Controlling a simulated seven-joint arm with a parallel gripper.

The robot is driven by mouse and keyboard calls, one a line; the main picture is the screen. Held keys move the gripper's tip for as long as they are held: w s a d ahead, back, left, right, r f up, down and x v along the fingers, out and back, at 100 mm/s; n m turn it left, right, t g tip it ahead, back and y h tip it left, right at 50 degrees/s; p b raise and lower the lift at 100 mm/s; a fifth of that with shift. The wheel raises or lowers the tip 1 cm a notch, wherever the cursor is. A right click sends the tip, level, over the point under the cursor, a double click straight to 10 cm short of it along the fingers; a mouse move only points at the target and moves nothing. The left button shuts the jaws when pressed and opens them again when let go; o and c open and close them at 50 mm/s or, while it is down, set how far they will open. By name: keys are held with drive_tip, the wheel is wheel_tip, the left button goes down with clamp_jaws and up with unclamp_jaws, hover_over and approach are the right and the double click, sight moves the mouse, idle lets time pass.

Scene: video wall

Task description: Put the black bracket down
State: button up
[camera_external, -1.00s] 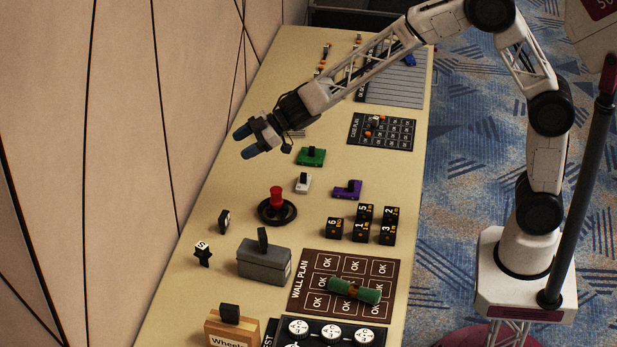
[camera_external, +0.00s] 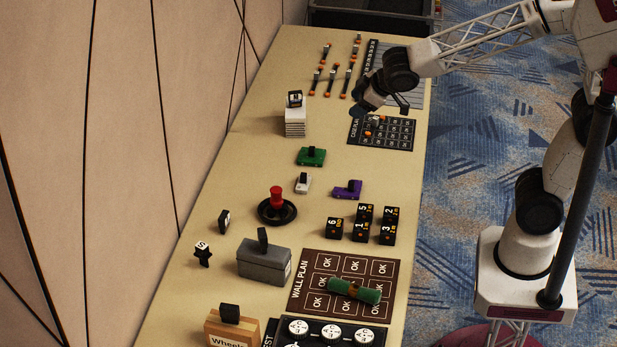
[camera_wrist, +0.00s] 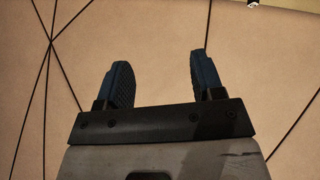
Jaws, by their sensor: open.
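My gripper (camera_wrist: 157,65) is open in the wrist view, with two blue ridged fingers well apart and nothing between them. Behind it is only panelled wall. In the camera_external view its dark end (camera_external: 368,95) is over the right side of the far table, near the case plan sheet (camera_external: 388,132). I cannot say for sure which thing is the black bracket. A small black-and-white piece (camera_external: 295,98) rests on top of a white stack (camera_external: 295,122). A small dark upright piece (camera_external: 224,221) stands apart near the table's left edge. My gripper touches neither.
On the table (camera_external: 255,155) are a green block (camera_external: 311,156), a white piece (camera_external: 303,183), a purple block (camera_external: 347,190), a red-knobbed joystick (camera_external: 277,206), black number cubes (camera_external: 361,229) and a grey box (camera_external: 264,262). Panelled wall (camera_external: 110,150) borders the left. Bare tabletop surrounds the white stack.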

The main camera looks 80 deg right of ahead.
drive_tip(key=s+a+f+m+g+y, duration=0.1)
drive_tip(key=s+g, duration=0.1)
drive_tip(key=s, duration=1.1)
drive_tip(key=s+a+f+g+y, duration=0.1)
drive_tip(key=s+a+g, duration=0.1)
drive_tip(key=s, duration=1.1)
drive_tip(key=shift+s+f+m+g, duration=0.25)
drive_tip(key=shift+f+m+g, duration=0.15)
drive_tip(key=shift+g, duration=0.2)
